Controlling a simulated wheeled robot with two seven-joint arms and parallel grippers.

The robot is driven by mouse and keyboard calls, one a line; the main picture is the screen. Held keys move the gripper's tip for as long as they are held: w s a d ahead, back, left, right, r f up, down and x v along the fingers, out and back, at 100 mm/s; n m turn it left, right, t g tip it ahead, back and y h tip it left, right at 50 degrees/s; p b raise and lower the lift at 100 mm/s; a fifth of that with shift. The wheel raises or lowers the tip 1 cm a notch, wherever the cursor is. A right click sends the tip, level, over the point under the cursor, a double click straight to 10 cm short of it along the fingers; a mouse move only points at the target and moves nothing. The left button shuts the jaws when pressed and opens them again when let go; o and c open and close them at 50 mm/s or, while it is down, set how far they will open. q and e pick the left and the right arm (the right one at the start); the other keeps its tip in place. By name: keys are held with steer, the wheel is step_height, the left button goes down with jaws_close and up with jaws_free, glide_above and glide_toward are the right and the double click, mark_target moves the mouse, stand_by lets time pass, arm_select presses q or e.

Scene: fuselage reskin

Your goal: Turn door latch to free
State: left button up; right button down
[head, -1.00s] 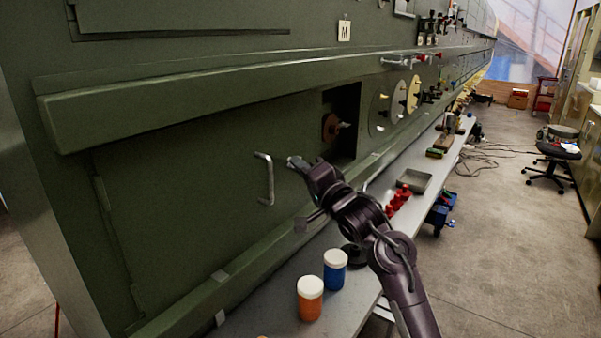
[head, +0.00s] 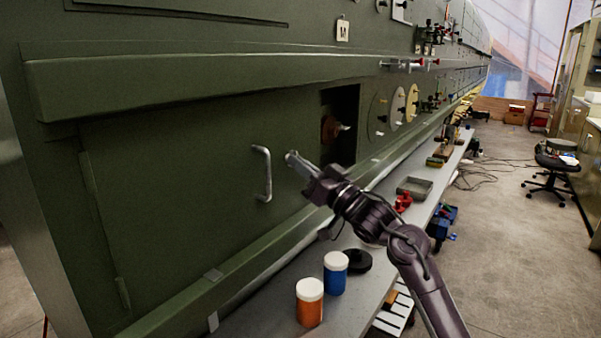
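The green door (head: 185,205) is closed in the fuselage side, with a pale bar handle (head: 262,173) near its right edge. A pale metal piece (head: 294,159) shows just right of the handle, at the tip of my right gripper (head: 308,172). It may be the door latch or a finger; I cannot tell which. The gripper is close against the door there, and its body hides the contact. Its finger gap is not clear. My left gripper is not in view.
A dark recess (head: 345,105) right of the door holds an orange-brown knob (head: 330,128). Below, a grey shelf (head: 262,318) carries an orange jar (head: 309,303), a blue jar (head: 335,273), a black round item (head: 357,260) and a tray (head: 414,188). Floor at right is mostly open.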

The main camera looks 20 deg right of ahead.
steer(key=shift+f+n+g+y+b, duration=0.15)
steer(key=shift+n+g+y+b, duration=0.55)
steer(key=shift+n, duration=0.9)
steer(key=c, duration=1.6)
jaws_free()
steer(key=shift+w, duration=0.1)
steer(key=b+v, duration=0.2)
steer(key=v, duration=0.6)
steer(key=shift+w, duration=0.1)
